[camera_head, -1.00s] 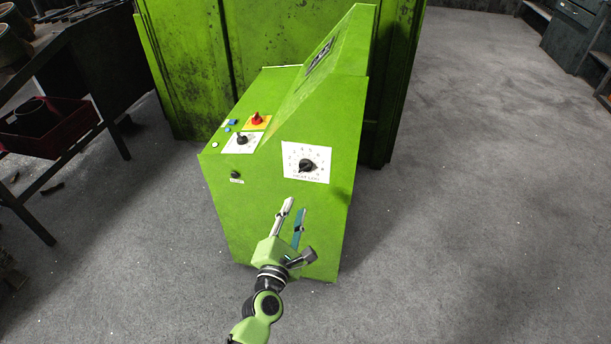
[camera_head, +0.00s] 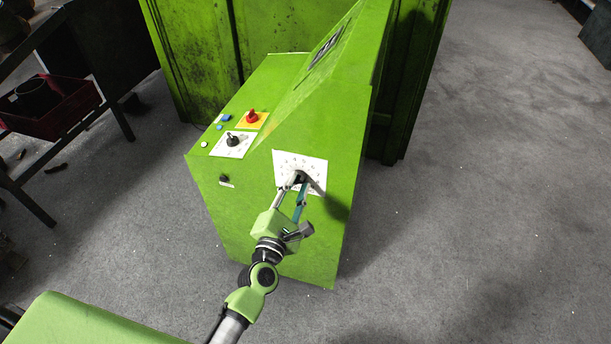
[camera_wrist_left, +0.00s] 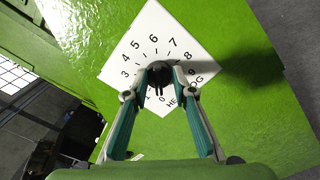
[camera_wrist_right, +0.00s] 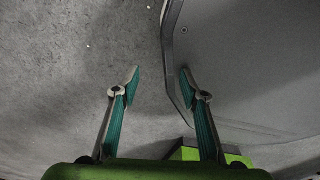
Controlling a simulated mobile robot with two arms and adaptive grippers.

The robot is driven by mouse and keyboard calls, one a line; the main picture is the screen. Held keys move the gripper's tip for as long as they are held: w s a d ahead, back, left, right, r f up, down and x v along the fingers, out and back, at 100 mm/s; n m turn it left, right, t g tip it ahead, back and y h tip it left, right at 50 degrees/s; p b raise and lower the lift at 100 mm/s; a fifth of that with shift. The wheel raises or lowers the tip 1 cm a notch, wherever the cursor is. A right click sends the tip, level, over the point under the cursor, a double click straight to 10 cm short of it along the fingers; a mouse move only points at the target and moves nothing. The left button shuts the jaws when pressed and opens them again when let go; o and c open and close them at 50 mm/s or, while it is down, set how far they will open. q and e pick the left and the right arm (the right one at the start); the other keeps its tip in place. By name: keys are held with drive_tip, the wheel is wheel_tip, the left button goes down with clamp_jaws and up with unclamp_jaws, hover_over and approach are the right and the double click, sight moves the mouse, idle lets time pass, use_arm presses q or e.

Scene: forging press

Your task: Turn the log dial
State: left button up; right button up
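The log dial is a black knob (camera_wrist_left: 160,76) on a white numbered plate (camera_head: 288,160) on the front face of the green control console (camera_head: 245,222). In the left wrist view, part of the plate's lettering is covered by my gripper. My left gripper (camera_head: 298,186) is right at the dial. In the left wrist view my left gripper (camera_wrist_left: 160,94) is open, one finger on either side of the knob, with gaps visible; whether its tips reach past the knob is unclear. My right gripper (camera_wrist_right: 160,84) is open and empty, away from the dial.
A red knob on a yellow plate (camera_head: 251,119), another black knob on a white plate (camera_head: 232,140) and blue buttons (camera_head: 226,117) sit on the console's top. A dark table with a red bin (camera_head: 50,121) stands at left. The grey floor (camera_head: 480,200) at right is clear.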

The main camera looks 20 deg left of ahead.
use_arm(q)
drive_tip(key=shift+r, duration=0.1)
drive_tip(key=shift+s+a, duration=0.1)
drive_tip(key=shift+s, duration=0.05)
drive_tip(key=c, duration=0.6)
clamp_jaws()
drive_tip(key=shift+r+m, duration=0.1)
drive_tip(key=shift+m, duration=0.2)
drive_tip(key=m+p, duration=0.1)
drive_tip(key=m, duration=0.1)
drive_tip(key=shift+m, duration=0.4)
drive_tip(key=m+p, duration=0.2)
drive_tip(key=m, duration=0.4)
drive_tip(key=shift+f+m+p, duration=0.25)
drive_tip(key=shift+m+p, duration=0.15)
drive_tip(key=shift+m, duration=0.7)
use_arm(e)
drive_tip(key=r, duration=0.1)
drive_tip(key=s+r, duration=0.1)
drive_tip(key=a+r, duration=0.1)
drive_tip(key=r, duration=0.1)
drive_tip(key=shift+s, duration=0.15)
drive_tip(key=shift+a, duration=0.1)
